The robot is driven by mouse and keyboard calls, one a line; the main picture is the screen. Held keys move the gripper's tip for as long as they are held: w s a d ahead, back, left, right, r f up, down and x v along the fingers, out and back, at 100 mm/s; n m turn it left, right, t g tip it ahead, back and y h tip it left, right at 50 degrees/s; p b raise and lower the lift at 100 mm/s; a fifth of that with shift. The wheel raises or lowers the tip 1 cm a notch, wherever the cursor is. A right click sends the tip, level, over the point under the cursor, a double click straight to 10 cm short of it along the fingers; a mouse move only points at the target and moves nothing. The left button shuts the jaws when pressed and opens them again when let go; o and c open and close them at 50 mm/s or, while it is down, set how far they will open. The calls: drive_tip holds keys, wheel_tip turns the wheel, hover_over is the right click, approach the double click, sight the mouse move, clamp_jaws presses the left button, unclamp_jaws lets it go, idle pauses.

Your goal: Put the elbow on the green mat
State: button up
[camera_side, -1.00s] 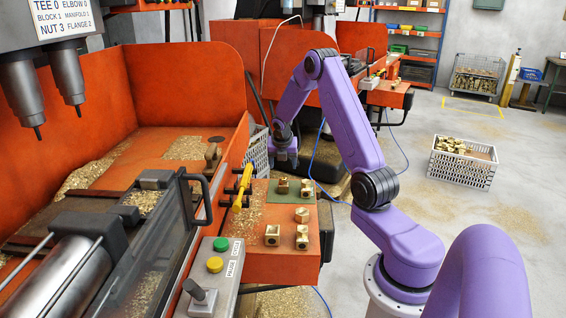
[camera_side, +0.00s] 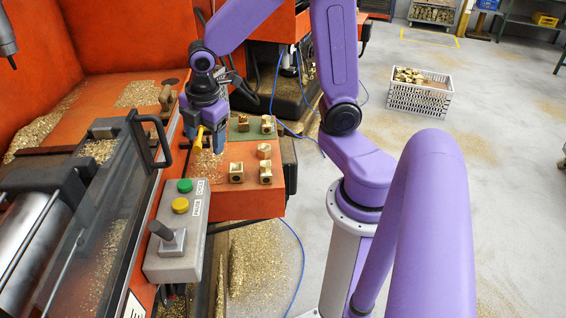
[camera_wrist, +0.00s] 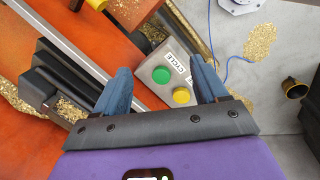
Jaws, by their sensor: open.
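My gripper (camera_side: 204,130) is open and empty, hanging over the orange shelf left of the green mat (camera_side: 236,136). In the wrist view my gripper (camera_wrist: 160,68) has its jaws wide apart, with the control box between them. Two brass pieces, a left one (camera_side: 243,123) and a right one (camera_side: 268,125), stand on or at the mat. A brass piece (camera_side: 264,151), a block with a round hole (camera_side: 236,173) and a stepped piece (camera_side: 265,172) stand in front of it, on bare orange. I cannot tell which piece is the elbow.
A yellow-handled tool (camera_side: 198,138) is close by my gripper, partly hidden. The control box (camera_side: 177,235) with green and yellow buttons and a lever stands in front. A clear guard with a black handle (camera_side: 150,135) is at left. A white crate (camera_side: 420,98) stands on the floor.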

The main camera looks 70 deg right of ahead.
drive_tip(key=s+a+r+m+g, duration=0.1)
drive_tip(key=s+a+m, duration=0.1)
drive_tip(key=s, duration=0.8)
drive_tip(key=s+a+m+g+y, duration=0.1)
drive_tip(key=s+a, duration=0.2)
drive_tip(key=s, duration=0.8)
drive_tip(key=shift+r+m, duration=0.4)
drive_tip(key=shift+w, duration=0.1)
